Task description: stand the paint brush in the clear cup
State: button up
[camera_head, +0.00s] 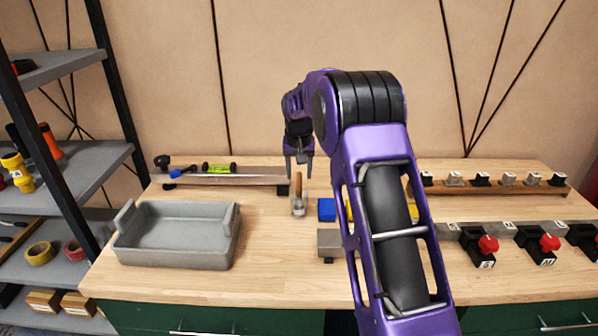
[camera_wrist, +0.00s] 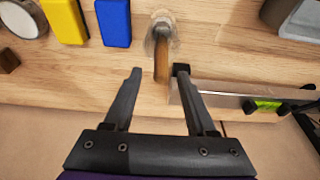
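The clear cup (camera_head: 298,209) stands on the wooden bench below my gripper (camera_head: 298,172). The paint brush (camera_head: 298,187) appears to stand in the cup, its wooden handle rising above the rim. In the wrist view the clear cup (camera_wrist: 163,22) is at the top middle, and the brush handle (camera_wrist: 161,62) points toward my gripper (camera_wrist: 159,76). My fingers are spread apart on either side of the handle's end, with visible gaps; nothing is held between them. The brush's lower end is blurred by the cup wall.
A grey tray (camera_head: 180,260) sits at the left. A blue block (camera_head: 326,209) and a yellow block (camera_wrist: 62,20) stand beside the cup. A rail with a green level (camera_head: 219,169) runs behind. Bare bench lies between tray and cup.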

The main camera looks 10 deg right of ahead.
jog(key=p+v, duration=0.1)
jog(key=v, duration=1.6)
jog(key=shift+r, duration=0.25)
jog(key=shift+a, duration=0.1)
